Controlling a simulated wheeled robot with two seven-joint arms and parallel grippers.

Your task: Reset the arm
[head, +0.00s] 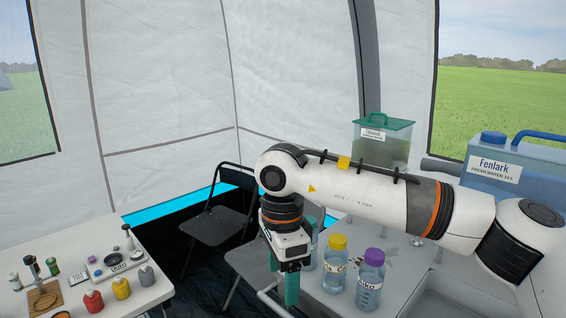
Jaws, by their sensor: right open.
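My right arm comes in from the right and bends down over the front edge of the grey counter (316,296). My right gripper (286,282) hangs from it, pointing down, with teal fingers. It is open, and nothing shows between its fingers. It is just left of a bottle with a yellow cap (334,270) and a bottle with a purple cap (370,285), apart from both. Another clear bottle is partly hidden behind the gripper. My left arm and gripper are not in view.
A white table (140,302) at left holds red, yellow and grey bottles, a scale (112,262) and small items. Dark folding chairs (215,225) stand between table and counter. A green-lidded container (383,145) and a blue water canister (510,168) stand behind my right arm.

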